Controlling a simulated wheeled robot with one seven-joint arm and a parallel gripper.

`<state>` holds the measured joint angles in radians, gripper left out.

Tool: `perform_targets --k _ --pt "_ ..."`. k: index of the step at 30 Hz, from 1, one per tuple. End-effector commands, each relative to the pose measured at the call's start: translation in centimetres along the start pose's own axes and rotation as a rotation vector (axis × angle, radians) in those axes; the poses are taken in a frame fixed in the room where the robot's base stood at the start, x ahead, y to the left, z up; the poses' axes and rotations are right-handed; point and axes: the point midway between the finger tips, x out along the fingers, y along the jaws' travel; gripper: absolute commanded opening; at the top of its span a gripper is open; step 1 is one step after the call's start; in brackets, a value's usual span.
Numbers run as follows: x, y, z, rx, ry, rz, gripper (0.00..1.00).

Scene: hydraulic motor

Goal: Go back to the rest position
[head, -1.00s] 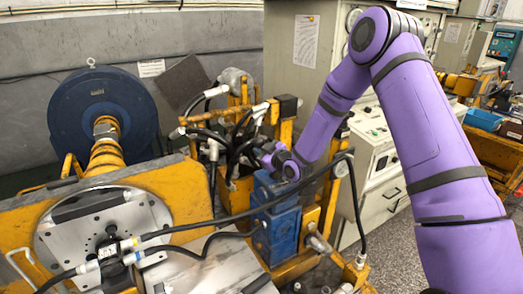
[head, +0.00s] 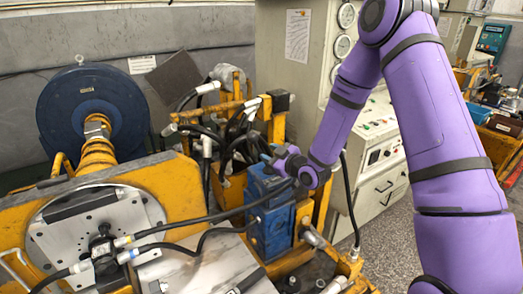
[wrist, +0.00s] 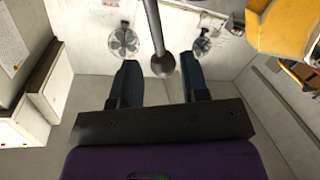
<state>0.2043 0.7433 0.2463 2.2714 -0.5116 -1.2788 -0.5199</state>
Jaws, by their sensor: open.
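My purple arm reaches from the right in the head view, and my gripper (head: 268,160) is above the blue valve block (head: 270,225) by the motor rig. In the wrist view my gripper (wrist: 158,68) shows its two dark fingers apart. A thin dark rod with a rounded end (wrist: 163,64) shows between the fingers in that view; I cannot tell how far off it is. Nothing appears clamped between the fingers.
The yellow rig (head: 190,205) with black hoses (head: 200,222) fills the left and middle. A blue round motor (head: 97,110) stands behind it. A pale control cabinet (head: 290,85) stands behind my arm. Grey floor (head: 385,245) is open between cabinet and arm.

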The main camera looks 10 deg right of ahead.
Motion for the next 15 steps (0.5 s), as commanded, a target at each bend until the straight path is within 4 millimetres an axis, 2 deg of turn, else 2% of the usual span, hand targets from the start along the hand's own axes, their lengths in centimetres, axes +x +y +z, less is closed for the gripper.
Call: perform_targets --k 6,15 --pt "-1.7 0.0 0.0 0.0 -0.001 0.0 0.41" --pt "-1.9 0.0 0.0 0.0 0.0 0.0 0.41"
